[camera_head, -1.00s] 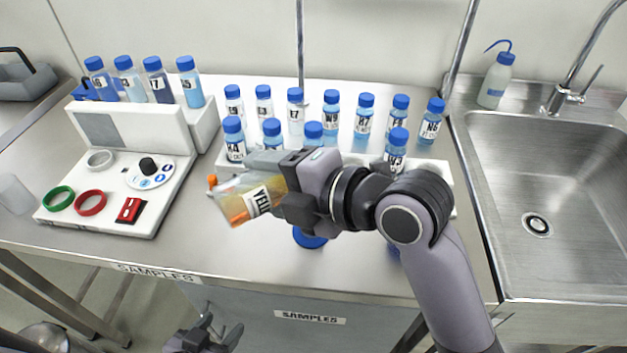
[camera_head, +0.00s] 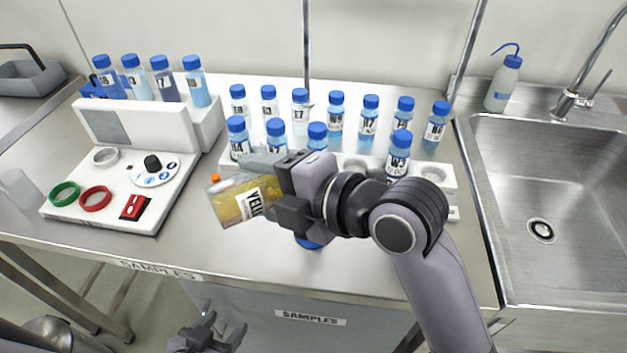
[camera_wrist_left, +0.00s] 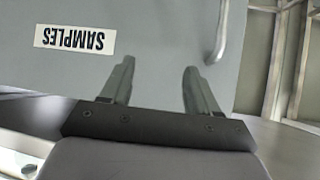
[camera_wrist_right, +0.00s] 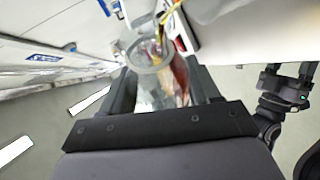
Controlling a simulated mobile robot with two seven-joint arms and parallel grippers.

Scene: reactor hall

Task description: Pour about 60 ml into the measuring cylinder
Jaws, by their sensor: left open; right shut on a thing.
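My right gripper (camera_head: 285,185) is shut on a clear vessel (camera_head: 243,202) of yellow liquid with a label starting "YELL". The vessel is held tilted above the table, left of the bottle rack. In the right wrist view the vessel (camera_wrist_right: 162,88) shows between the fingers, with a round glass rim and yellow streaks beyond it. I cannot make out a measuring cylinder for certain; a small orange piece (camera_head: 215,178) shows behind the held vessel. My left gripper (camera_head: 215,335) is open and empty, low in front of the table; its fingers also show in the left wrist view (camera_wrist_left: 160,90).
A white rack (camera_head: 437,172) holds several blue-capped bottles. A white device (camera_head: 125,205) with green and red rings stands left, beside a clear cup (camera_head: 18,188). A blue cap (camera_head: 308,242) shows beneath my right gripper. A sink (camera_head: 560,200) is at right. The front of the table is clear.

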